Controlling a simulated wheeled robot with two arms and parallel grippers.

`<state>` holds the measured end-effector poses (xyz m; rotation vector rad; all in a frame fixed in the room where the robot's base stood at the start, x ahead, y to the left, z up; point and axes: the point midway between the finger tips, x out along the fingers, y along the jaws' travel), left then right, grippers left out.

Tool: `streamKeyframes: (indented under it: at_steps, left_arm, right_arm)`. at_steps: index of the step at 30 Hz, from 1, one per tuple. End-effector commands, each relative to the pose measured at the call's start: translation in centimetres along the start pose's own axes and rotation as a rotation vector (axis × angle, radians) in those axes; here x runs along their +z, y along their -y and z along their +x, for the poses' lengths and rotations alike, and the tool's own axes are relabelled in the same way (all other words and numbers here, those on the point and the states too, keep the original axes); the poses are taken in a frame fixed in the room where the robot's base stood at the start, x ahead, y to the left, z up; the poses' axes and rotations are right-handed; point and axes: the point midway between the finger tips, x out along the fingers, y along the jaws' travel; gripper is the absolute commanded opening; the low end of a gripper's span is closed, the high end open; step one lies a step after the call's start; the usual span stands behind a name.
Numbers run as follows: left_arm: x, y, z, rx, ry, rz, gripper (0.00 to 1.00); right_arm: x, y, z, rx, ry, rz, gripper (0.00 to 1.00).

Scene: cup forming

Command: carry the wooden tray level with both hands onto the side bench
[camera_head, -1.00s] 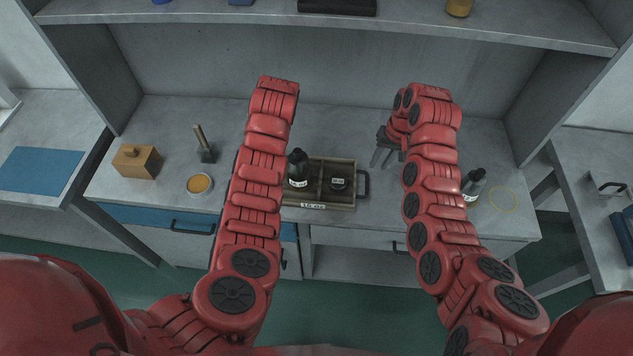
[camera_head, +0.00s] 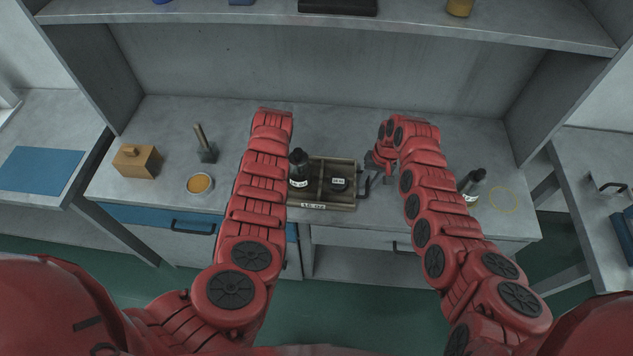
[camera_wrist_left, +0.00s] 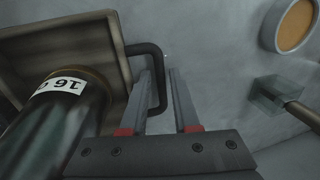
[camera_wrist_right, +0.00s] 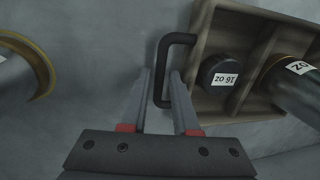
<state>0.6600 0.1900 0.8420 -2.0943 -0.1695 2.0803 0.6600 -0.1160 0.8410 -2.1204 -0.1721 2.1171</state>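The wooden tray (camera_head: 340,206) sits on the middle bench and holds a tall dark bottle (camera_head: 298,168) and a short dark jar (camera_head: 338,184). Its right black handle (camera_head: 364,190) shows in the head view; its left handle is hidden there by my left arm but shows in the left wrist view (camera_wrist_left: 158,60). My left gripper (camera_wrist_left: 160,72) is open, with the handle bar between its fingers. My right gripper (camera_head: 374,162) is open at the right handle, whose bar lies between its fingers in the right wrist view (camera_wrist_right: 160,76).
A side bench with a blue mat (camera_head: 40,170) stands at left, another bench (camera_head: 582,160) at right. A wooden box (camera_head: 137,161), a dark-based tool (camera_head: 205,146) and an amber dish (camera_head: 200,184) stand left of the tray. A shelf (camera_head: 400,30) hangs above.

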Motion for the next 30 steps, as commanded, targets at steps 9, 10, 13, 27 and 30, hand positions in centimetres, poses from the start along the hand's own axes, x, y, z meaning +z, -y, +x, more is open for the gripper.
streamKeyframes:
  at_steps: [9,10,13,27,30]
  left_arm:
    - [0.04,-0.02,0.01,0.000,0.001,0.000,0.00]
    - [0.04,-0.01,0.01,0.000,0.001,0.000,0.00]
    - [0.04,-0.02,0.01,0.000,0.001,0.000,0.00]
    - [0.08,-0.03,0.03,0.000,0.002,0.000,0.00]
    - [0.09,-0.03,0.04,0.000,0.003,0.000,0.00]
  right_arm:
    - [-0.01,-0.01,-0.01,0.000,0.000,0.000,0.00]
    - [-0.01,-0.01,-0.01,0.000,0.000,0.000,0.00]
    - [-0.01,-0.01,-0.01,0.000,0.000,0.000,0.00]
    - [-0.02,-0.03,-0.03,0.001,-0.001,0.000,0.00]
    - [-0.03,-0.03,-0.03,0.001,-0.001,0.000,0.00]
